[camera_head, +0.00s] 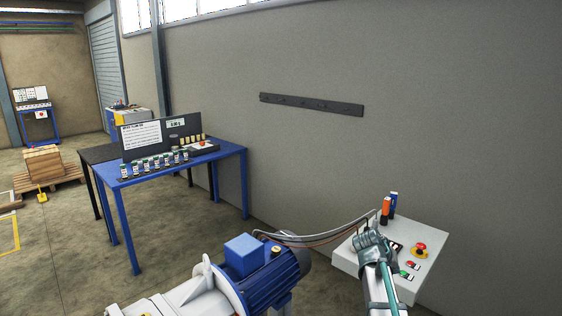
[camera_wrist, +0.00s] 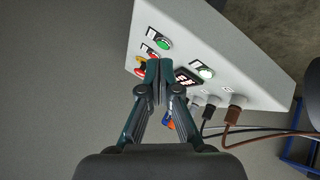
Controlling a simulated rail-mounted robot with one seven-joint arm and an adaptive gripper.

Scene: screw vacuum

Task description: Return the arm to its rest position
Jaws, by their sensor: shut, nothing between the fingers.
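My gripper (camera_head: 372,238) is at the right of the head view, over the near left part of a white control box. In the wrist view my gripper (camera_wrist: 159,66) has its two fingers together and nothing between them. The fingertips overlap the box face in that view; I cannot tell whether they touch it. The fingers partly hide the knob in the wrist view.
A blue motor (camera_head: 268,287) stands left of the box, with cables (camera_head: 322,240) running between them. An orange and a blue cylinder (camera_head: 393,203) stand at the box's back. A blue table (camera_head: 222,155) with small bottles is farther left. A dark rail (camera_head: 311,104) is on the wall.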

